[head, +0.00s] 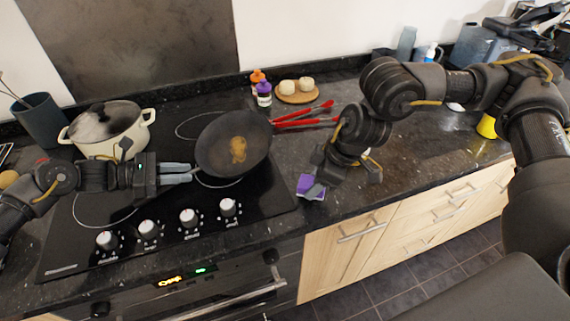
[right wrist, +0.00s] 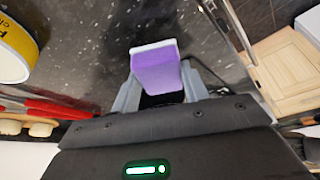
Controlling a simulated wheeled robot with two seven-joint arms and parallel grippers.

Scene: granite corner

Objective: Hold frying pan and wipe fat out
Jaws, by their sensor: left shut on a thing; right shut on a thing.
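The dark frying pan (head: 215,160) is over the right part of the black hob, with a brownish-yellow patch of fat (head: 238,149) inside it. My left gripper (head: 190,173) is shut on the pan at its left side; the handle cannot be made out. My right gripper (head: 313,188) is shut on a purple sponge (head: 305,182) near the worktop's front edge, right of the hob and apart from the pan. In the right wrist view the sponge (right wrist: 156,70) sits between the fingers, with a pale layer at its far end.
Red tongs (head: 303,114), a board with buns (head: 297,96) and small bottles (head: 262,92) are behind and right of the pan. Several knobs (head: 188,217) line the hob's front.

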